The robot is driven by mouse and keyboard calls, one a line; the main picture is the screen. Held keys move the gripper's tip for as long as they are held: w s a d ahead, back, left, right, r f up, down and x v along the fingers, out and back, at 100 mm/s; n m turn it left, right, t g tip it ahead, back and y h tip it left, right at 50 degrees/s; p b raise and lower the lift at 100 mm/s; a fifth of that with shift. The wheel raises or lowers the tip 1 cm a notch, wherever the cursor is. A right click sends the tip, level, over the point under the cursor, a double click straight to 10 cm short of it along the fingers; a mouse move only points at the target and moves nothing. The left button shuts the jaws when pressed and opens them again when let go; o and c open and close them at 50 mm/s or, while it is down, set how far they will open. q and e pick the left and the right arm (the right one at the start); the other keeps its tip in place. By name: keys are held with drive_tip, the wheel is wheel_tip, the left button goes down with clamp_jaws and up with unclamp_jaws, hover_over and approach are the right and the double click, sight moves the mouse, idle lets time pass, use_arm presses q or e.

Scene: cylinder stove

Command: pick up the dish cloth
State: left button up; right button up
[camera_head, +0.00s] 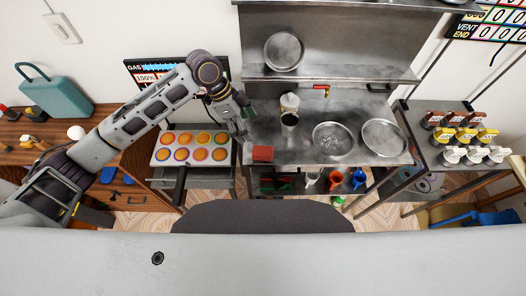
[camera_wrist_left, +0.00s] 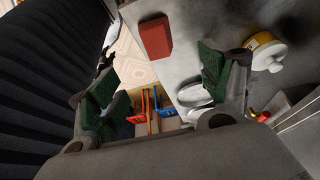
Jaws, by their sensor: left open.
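The dish cloth (camera_head: 262,153) appears as a small red-brown block at the front left edge of the steel counter (camera_head: 290,165). In the left wrist view the dish cloth (camera_wrist_left: 155,37) lies flat on the grey counter, beyond the fingertips and between their directions. My left gripper (camera_head: 240,128) is above the counter's left end, a little behind and left of the cloth. In the left wrist view my left gripper (camera_wrist_left: 158,80) has its green-padded fingers wide apart with nothing between them. My right gripper is in neither view.
A tray of several round colourful items (camera_head: 194,148) sits left of the counter. A cup (camera_head: 290,118), a pan (camera_head: 332,139) and a round plate (camera_head: 384,138) stand right of the cloth.

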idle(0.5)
use_arm(q)
hover_over(262, 150)
drive_tip(key=a, duration=0.2)
drive_tip(key=f, duration=0.7)
drive_tip(key=shift+w+f, duration=0.3)
drive_tip(key=shift+f, duration=0.2)
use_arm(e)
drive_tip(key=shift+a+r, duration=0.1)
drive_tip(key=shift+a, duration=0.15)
use_arm(q)
drive_tip(key=shift+d+f, duration=0.1)
drive_tip(key=shift+f, duration=0.1)
drive_tip(key=x, duration=0.4)
drive_tip(key=shift+s+f+p, duration=0.1)
drive_tip(key=shift+s+p, duration=0.1)
drive_tip(key=shift+p, duration=0.2)
drive_tip(key=shift+f, duration=0.3)
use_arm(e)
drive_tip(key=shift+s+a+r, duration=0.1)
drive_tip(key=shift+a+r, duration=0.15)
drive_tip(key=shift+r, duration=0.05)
